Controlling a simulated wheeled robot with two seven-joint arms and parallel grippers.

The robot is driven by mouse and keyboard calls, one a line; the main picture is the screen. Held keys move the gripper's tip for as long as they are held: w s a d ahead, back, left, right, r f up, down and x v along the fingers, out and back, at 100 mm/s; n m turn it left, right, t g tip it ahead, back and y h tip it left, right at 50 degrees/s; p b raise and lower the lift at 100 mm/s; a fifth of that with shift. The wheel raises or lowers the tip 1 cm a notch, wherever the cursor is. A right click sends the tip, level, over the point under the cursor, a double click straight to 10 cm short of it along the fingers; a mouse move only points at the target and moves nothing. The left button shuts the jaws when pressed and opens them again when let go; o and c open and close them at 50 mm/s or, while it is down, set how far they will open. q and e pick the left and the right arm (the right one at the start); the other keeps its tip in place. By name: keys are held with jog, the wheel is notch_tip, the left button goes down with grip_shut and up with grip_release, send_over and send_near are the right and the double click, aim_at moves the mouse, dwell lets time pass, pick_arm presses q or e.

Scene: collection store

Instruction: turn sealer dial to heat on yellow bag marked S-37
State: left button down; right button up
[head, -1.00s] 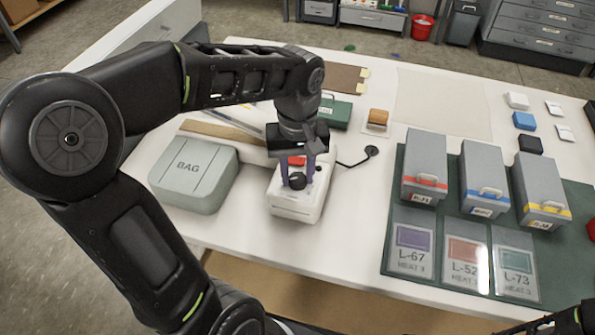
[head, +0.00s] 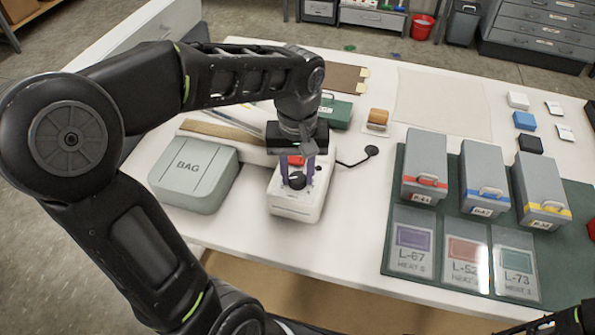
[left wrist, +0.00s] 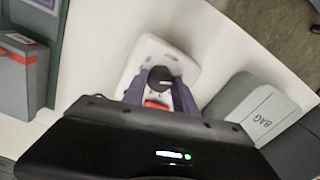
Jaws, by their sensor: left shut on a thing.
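The white sealer (head: 297,207) stands on the table, with a black dial (head: 297,181) and a red part (head: 296,160) on its top. My left gripper (head: 297,178) points down over it, its purple fingers shut on the dial's sides. In the left wrist view the dial (left wrist: 160,78) sits between the fingers, with a light mark on its top. The dial's setting is too small to read. I see no yellow bag marked S-37. A pale green case marked BAG (head: 193,176) stands left of the sealer. My right gripper is not in view.
Three grey boxes with red (head: 425,168), blue (head: 484,180) and yellow (head: 540,190) bands stand on a green mat (head: 395,255). Cards marked L-67 (head: 413,262), L-52 (head: 466,272) and L-73 (head: 516,278) lie before them. The table front between sealer and mat is clear.

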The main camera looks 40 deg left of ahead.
pick_arm(q)
jog(key=m, duration=0.8)
jog(key=shift+m, duration=0.3)
jog(key=m, duration=0.4)
jog(key=shift+m, duration=0.3)
jog(key=m, duration=1.2)
jog(key=shift+r+m, duration=0.1)
jog(key=shift+m, duration=0.2)
jog(key=m+p, duration=0.1)
jog(key=m, duration=0.3)
jog(key=shift+m, duration=0.3)
jog(key=m, duration=0.4)
